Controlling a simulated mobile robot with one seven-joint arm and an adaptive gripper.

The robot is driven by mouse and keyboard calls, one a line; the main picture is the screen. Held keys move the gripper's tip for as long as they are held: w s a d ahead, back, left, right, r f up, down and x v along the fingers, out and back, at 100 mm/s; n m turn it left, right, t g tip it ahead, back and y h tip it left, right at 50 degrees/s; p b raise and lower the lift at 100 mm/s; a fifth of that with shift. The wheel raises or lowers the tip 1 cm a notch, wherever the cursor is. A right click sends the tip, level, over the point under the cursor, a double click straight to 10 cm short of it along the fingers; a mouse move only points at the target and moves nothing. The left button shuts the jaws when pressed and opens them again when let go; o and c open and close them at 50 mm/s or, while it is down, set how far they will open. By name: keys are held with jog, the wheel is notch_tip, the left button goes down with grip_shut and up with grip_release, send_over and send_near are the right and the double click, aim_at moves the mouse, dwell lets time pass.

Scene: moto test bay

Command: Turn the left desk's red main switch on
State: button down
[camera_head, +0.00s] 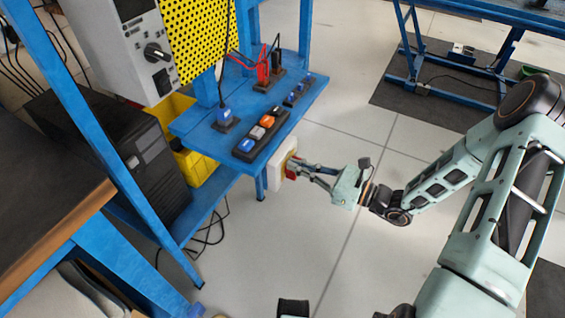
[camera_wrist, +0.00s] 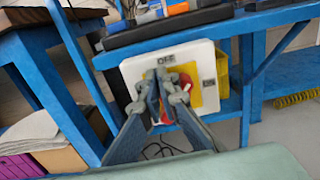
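The main switch is a white box (camera_wrist: 136,73) under the front edge of the left desk's blue shelf (camera_head: 187,127). In the wrist view its face reads OFF at the top and ON at the right, around a yellow plate (camera_wrist: 209,97). The red knob (camera_wrist: 185,79) is mostly hidden behind my fingers, so its angle is unclear. My gripper (camera_wrist: 167,84) is at the knob with its fingers close together; I cannot tell whether they are clamped on it. The head view shows the white box (camera_head: 281,160), the red knob (camera_head: 291,172) and my gripper (camera_head: 296,168) meeting there.
A control strip with coloured buttons (camera_head: 262,135) and plugs with cables lie on the shelf above. A grey instrument (camera_head: 118,45), a black computer case (camera_head: 120,140) and yellow bins (camera_head: 195,167) stand at left. Open tiled floor (camera_head: 330,235) lies below my arm.

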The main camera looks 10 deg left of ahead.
jog(key=shift+w+a+r, duration=0.1)
jog(key=shift+w, duration=0.25)
dwell(0.3)
jog(key=shift+w+d+f, duration=0.2)
jog(key=shift+d+f, duration=0.05)
jog(key=shift+d, duration=0.05)
dwell(0.3)
jog(key=shift+w+d+f, duration=0.15)
jog(key=shift+w+d, duration=0.1)
jog(key=shift+w, duration=0.25)
dwell(0.5)
jog(key=shift+s, duration=0.1)
jog(key=shift+s+a+p, duration=0.2)
jog(key=shift+s+p, duration=0.25)
jog(key=shift+s, duration=0.05)
jog(key=v, duration=0.7)
jog(key=shift+d+r+p, duration=0.35)
